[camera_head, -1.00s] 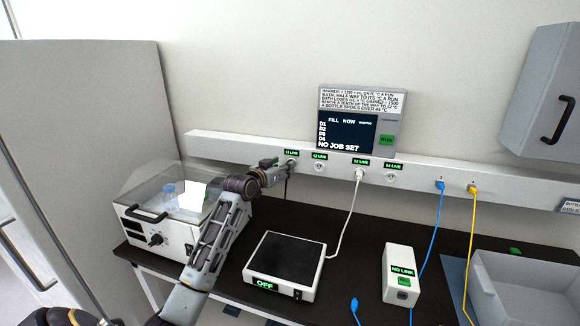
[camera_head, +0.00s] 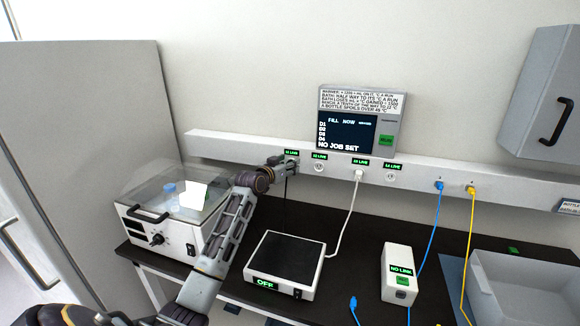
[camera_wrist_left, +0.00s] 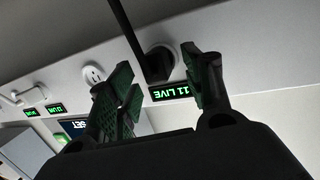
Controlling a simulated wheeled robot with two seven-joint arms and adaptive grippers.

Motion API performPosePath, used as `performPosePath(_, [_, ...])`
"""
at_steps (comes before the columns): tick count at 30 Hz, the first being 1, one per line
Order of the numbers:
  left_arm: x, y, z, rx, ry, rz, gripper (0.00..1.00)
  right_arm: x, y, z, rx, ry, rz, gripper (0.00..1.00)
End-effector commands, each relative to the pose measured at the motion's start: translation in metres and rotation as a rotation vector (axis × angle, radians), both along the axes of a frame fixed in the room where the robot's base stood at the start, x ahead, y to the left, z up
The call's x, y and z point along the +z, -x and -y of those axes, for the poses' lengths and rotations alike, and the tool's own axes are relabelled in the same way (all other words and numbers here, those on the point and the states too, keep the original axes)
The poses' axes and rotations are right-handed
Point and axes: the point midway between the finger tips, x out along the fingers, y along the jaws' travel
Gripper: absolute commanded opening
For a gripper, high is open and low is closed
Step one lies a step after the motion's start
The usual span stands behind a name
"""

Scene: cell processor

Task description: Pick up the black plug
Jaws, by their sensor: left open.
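The black plug (camera_wrist_left: 158,64) sits in the wall-rail socket labelled "L1 LIVE", with its black cord running from it. In the wrist view it lies just ahead of my left gripper (camera_wrist_left: 165,84), whose two fingers are apart, one on either side of it in the picture. I cannot tell whether they touch it. In the head view my left gripper (camera_head: 283,161) is at the L1 socket and hides most of the plug; the black cord (camera_head: 286,192) hangs below. My right gripper is not in view.
The rail (camera_head: 235,150) also holds a white plug (camera_head: 358,174), a blue cable (camera_head: 439,186) and a yellow cable (camera_head: 471,188). Below are a clear-lidded bath (camera_head: 190,235), a flat device reading "OFF" (camera_head: 280,283), a "NO LINK" box (camera_head: 399,260) and a grey bin (camera_head: 530,268).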

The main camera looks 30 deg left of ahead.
Motion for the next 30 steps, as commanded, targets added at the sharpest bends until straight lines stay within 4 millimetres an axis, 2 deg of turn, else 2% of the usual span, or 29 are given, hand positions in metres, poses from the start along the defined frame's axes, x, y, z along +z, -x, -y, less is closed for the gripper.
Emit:
performPosePath(4, [-0.0001,0.0001,0.0000,0.000,0.000,0.000,0.50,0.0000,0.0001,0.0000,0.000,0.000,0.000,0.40])
performPosePath(5, [-0.0001,0.0001,0.0000,0.000,0.000,0.000,0.48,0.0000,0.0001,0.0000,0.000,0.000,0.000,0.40])
performPosePath(16, [-0.0001,0.0002,-0.0002,0.000,0.000,0.000,0.02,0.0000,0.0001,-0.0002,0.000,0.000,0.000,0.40])
performPosePath(30, [0.0041,0.0035,0.0007,0.000,-0.001,0.002,0.00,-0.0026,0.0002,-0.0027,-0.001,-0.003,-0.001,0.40])
